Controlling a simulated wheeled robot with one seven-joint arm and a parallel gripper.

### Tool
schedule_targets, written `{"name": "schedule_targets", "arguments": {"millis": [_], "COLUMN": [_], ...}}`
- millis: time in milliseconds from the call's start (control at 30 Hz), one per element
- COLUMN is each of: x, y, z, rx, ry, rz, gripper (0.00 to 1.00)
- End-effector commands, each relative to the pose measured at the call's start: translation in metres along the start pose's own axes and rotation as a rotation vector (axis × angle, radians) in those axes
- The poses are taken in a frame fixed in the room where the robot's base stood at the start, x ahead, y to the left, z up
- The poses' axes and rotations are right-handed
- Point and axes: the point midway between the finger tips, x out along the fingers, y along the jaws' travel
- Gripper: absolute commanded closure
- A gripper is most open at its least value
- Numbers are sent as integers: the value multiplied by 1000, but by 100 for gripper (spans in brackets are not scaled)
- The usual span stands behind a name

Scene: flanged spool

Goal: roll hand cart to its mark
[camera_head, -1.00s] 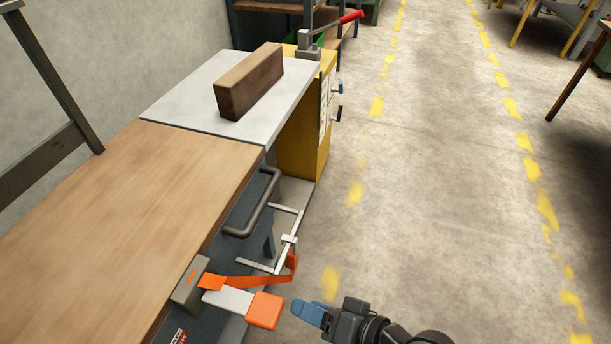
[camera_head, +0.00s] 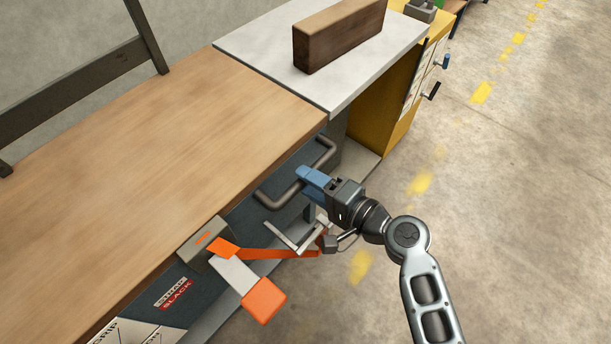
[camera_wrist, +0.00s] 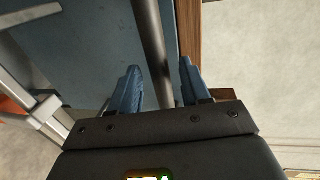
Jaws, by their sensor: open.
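The hand cart shows as a wood-topped bench (camera_head: 180,130) with a blue-grey end panel (camera_head: 250,225), also in the wrist view (camera_wrist: 75,45). A dark bar handle (camera_head: 283,198) stands out from that panel. My gripper (camera_head: 307,174) has its blue fingers at the handle's middle, hiding part of it. In the wrist view the handle (camera_wrist: 151,35) runs between the two open fingers of my gripper (camera_wrist: 159,65). Neither finger clearly touches it. The wheels are out of view. I cannot tell which floor marking is the cart's mark.
An orange strap with a ratchet (camera_head: 265,300) hangs by a "STRAP SLACK" label (camera_head: 173,293). A metal clamp (camera_head: 288,240) sits just below my gripper. Floor with yellow dashes (camera_head: 420,184) is clear at right.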

Motion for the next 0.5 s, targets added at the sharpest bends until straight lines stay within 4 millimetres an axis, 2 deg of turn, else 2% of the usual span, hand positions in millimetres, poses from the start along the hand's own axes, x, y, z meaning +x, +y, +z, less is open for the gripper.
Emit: {"name": "schedule_targets", "arguments": {"millis": [200, 500], "x": [20, 23], "y": [0, 0], "z": [0, 0], "rx": [0, 0], "ry": [0, 1], "rz": [1, 1], "gripper": [53, 53]}}
